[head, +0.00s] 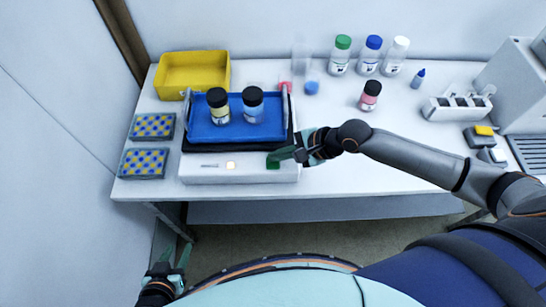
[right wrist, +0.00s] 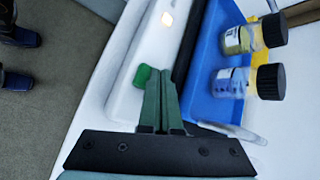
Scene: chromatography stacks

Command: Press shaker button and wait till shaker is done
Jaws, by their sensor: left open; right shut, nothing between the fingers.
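The shaker (head: 200,174) has a white base and a blue tray (head: 205,132) bearing two black-capped bottles, one yellowish (head: 218,107) and one bluish (head: 253,106). Its front panel has a lit warm light (head: 231,166) and a green button (head: 272,165). My right gripper (head: 279,156) is shut and empty, with its fingertips at the button. In the right wrist view the fingertips (right wrist: 160,70) overlap the edge of the green button (right wrist: 141,77); I cannot tell whether they press it. My left gripper (head: 168,262) is open and empty, low in front of the table.
A yellow bin (head: 193,60) stands behind the shaker, and two blue-yellow racks (head: 144,163) lie left of it. Several capped bottles (head: 368,60) stand at the back. A white tube holder (head: 457,107) is at the right. The table's front right is clear beneath my right arm.

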